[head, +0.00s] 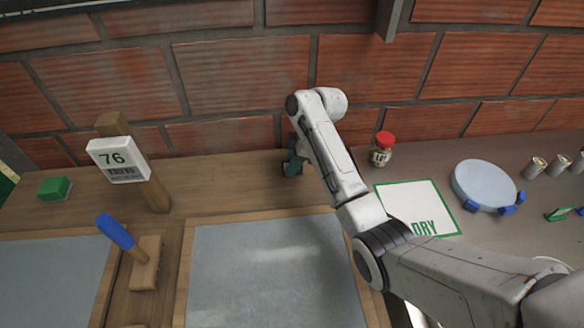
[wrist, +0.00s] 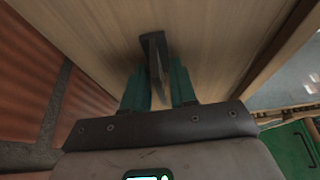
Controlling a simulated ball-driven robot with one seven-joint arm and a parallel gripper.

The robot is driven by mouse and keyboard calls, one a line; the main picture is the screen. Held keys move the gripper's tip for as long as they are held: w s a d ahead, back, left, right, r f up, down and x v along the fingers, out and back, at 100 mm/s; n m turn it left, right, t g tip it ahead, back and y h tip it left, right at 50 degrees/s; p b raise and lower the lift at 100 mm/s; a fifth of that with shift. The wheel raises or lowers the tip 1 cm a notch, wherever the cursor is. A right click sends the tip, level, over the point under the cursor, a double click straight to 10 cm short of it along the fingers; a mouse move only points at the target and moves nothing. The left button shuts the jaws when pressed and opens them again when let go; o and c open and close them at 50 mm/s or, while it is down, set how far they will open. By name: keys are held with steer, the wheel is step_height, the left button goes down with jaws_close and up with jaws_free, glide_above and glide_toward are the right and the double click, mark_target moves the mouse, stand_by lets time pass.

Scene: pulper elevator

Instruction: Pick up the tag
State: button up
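The tag (head: 118,160), a white card marked "76" with a barcode, sits tilted on the upper part of a wooden post (head: 155,192) at the left in the head view. My gripper (head: 290,167) is well to the right of it, low over the back of the wooden bench near the brick wall. In the wrist view my gripper (wrist: 158,78) has two teal fingers standing apart. A dark grey narrow piece (wrist: 154,52) shows between and beyond them. I cannot tell what it is or whether the fingers touch it. The tag does not show in the wrist view.
A blue-handled wooden tool (head: 145,270) stands in front of the post. A green block (head: 54,188) lies at far left. A red-lidded jar (head: 381,150), white "DRY" mat (head: 415,203) and round pale disc (head: 484,185) are right of my gripper. The bench between post and gripper is clear.

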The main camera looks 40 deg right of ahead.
jaws_close()
steer(key=shift+r, duration=0.1)
